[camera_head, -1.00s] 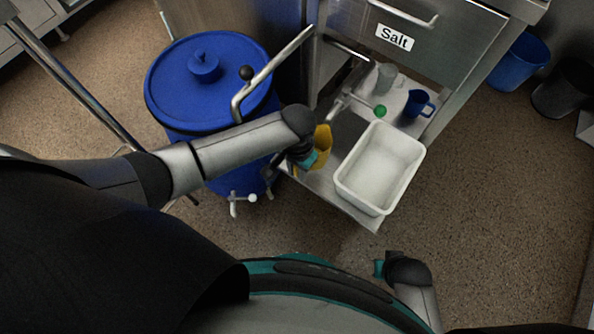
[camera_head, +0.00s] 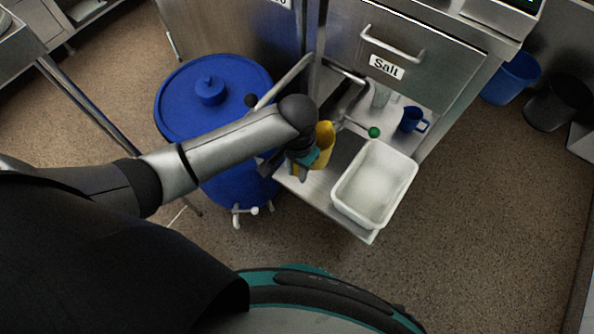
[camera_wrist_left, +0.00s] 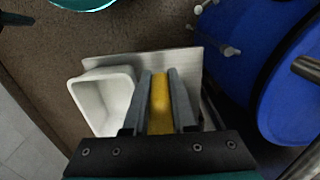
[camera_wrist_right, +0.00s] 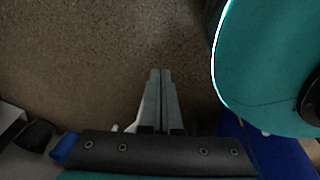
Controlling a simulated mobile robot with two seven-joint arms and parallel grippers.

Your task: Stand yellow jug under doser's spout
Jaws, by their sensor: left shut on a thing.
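The yellow jug (camera_head: 325,144) is at the left end of the steel shelf below the salt doser (camera_head: 420,62). My left gripper (camera_head: 306,160) is shut on it; in the left wrist view the jug (camera_wrist_left: 160,100) shows as a yellow strip between the fingers. I cannot tell whether the jug touches the shelf. A metal pipe and a lever with a green knob (camera_head: 374,132) lie just right of the jug; the spout's mouth is not clear. My right gripper (camera_wrist_right: 161,100) shows only in its wrist view, fingers together and empty, above the floor.
A white tub (camera_head: 345,205) stands on the shelf (camera_head: 305,188), right of the jug. A blue mug (camera_head: 411,119) and a clear cup (camera_head: 380,96) stand behind. A blue lidded drum (camera_head: 195,85) with a tap (camera_head: 240,214) is close on the left. Open floor lies in front.

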